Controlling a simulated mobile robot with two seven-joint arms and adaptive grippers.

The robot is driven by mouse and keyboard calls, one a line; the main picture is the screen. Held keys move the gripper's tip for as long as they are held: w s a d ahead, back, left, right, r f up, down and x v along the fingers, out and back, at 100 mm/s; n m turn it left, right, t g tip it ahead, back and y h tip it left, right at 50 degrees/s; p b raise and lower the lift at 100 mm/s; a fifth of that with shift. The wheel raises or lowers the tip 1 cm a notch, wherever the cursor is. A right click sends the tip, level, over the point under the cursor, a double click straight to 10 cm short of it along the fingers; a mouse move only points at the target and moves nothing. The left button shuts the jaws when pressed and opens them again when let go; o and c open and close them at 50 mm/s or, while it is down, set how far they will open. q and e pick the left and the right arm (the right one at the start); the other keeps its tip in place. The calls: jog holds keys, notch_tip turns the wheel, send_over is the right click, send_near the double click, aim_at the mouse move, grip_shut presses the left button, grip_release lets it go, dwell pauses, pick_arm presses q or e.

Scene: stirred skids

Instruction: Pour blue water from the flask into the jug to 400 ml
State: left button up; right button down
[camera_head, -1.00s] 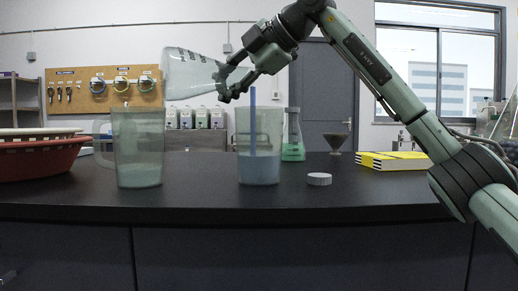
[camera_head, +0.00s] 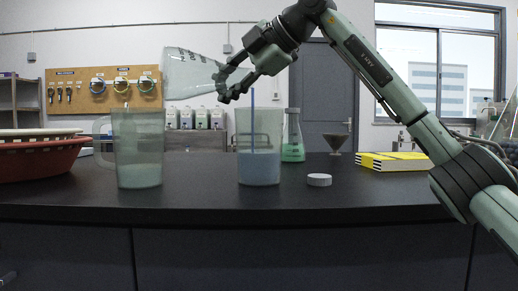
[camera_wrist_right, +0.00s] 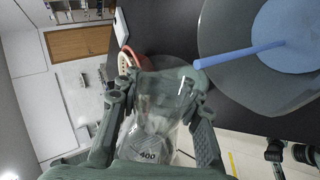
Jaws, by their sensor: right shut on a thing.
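My right gripper (camera_head: 224,86) is shut on the clear flask (camera_head: 190,74) near its narrow end. The flask is tipped almost level, its wide base to the left. In the right wrist view the flask (camera_wrist_right: 152,125) lies between the fingers, with markings including 400. A blue stream (camera_head: 253,120) falls into a clear tall jug (camera_head: 242,136), whose handle does not show. Blue water (camera_head: 259,169) fills its lower part. The wrist view shows the stream (camera_wrist_right: 240,55) reaching the water (camera_wrist_right: 290,30). The flask's mouth is hidden in the head view.
A second clear jug (camera_head: 137,140) with a handle and pale liquid stands left. A stoppered green-liquid flask (camera_head: 292,140) stands behind right. A white cap (camera_head: 319,180), yellow books (camera_head: 394,161) and red baskets (camera_head: 38,161) are on the dark bench (camera_head: 340,203).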

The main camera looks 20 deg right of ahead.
jog(key=shift+r, duration=0.15)
jog(key=a+r+n+h+p, duration=0.1)
jog(key=r+p, duration=0.1)
jog(key=p, duration=0.1)
jog(key=s+a+r+n+h+p, duration=0.1)
jog(key=a+r+h+p, duration=0.1)
jog(key=p, duration=0.1)
jog(key=a+r+n+h+p, duration=0.1)
jog(key=r+p, duration=0.1)
jog(key=p, duration=0.1)
jog(key=shift+s+a+r+t+h, duration=0.1)
jog(key=shift+s+a+t+h, duration=0.1)
jog(key=shift+t+h, duration=0.2)
jog(key=shift+a+r+n+p, duration=0.15)
jog(key=shift+a+n+p, duration=0.15)
jog(key=shift+p, duration=0.15)
jog(key=a+n+h+p, duration=0.1)
jog(key=s+a+r+n+t+h, duration=0.1)
jog(key=a+h, duration=0.1)
jog(key=shift+a+r+p, duration=0.1)
jog(key=shift+r+p, duration=0.1)
jog(key=shift+p, duration=0.15)
jog(key=a+n+h, duration=0.1)
jog(key=a+n+t+h, duration=0.1)
jog(key=h, duration=0.1)
jog(key=s+a+r+n+t+h, duration=0.1)
jog(key=a, duration=0.1)
jog(key=shift+s+r, duration=0.1)
dwell(0.9)
